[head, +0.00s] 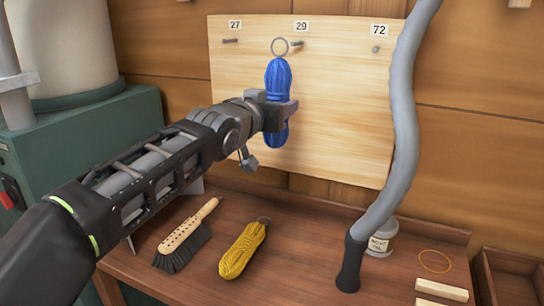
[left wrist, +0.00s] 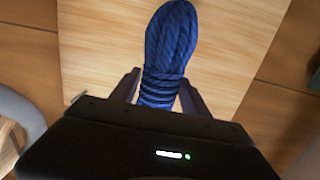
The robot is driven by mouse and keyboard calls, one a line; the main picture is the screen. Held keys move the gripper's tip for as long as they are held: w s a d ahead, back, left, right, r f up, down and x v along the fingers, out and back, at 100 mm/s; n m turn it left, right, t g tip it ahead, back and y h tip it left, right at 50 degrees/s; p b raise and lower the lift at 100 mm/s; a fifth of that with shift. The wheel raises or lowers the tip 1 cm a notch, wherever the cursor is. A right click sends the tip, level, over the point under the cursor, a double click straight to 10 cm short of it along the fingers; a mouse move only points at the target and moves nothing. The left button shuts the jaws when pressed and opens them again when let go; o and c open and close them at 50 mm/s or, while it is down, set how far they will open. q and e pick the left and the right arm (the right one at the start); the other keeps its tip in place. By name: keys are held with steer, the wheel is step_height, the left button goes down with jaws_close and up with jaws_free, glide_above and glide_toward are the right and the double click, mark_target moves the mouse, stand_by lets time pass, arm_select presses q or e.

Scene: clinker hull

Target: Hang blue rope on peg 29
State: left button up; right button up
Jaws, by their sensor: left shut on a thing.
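My left gripper (head: 279,112) is shut on the blue rope (head: 279,77), a coiled hank with a metal ring (head: 280,47) at its top. The rope hangs upright in front of the pale peg board (head: 340,120). The ring shows close to the peg under label 29 (head: 298,44); I cannot tell whether it is around the peg or only in front and to its left. In the left wrist view the blue rope (left wrist: 171,45) stands between the fingers (left wrist: 158,92), and the ring is not seen. My right gripper is not in view.
Pegs under labels 27 (head: 230,41) and 72 (head: 376,49) are bare. The bench holds a brush (head: 185,235), a yellow rope (head: 243,249), a jar (head: 382,238), a rubber band (head: 434,261) and wooden blocks (head: 442,290). A grey hose (head: 402,110) rises at the board's right edge.

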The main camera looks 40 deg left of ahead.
arm_select(q)
steer(key=shift+r+t, duration=0.1)
steer(key=shift+t, duration=0.5)
steer(key=shift+w, duration=0.25)
steer(key=x, duration=0.3)
steer(key=p+x, duration=0.1)
steer(key=x, duration=0.2)
steer(key=p+x, duration=0.1)
steer(key=x, duration=0.1)
steer(key=shift+w+a+f, duration=0.2)
steer(key=shift+w+f, duration=0.15)
steer(key=shift+f, duration=0.05)
steer(key=shift+w+a+f+b, duration=0.15)
steer(key=shift+w+f+b, duration=0.2)
steer(key=shift+w+b, duration=0.25)
stand_by(0.5)
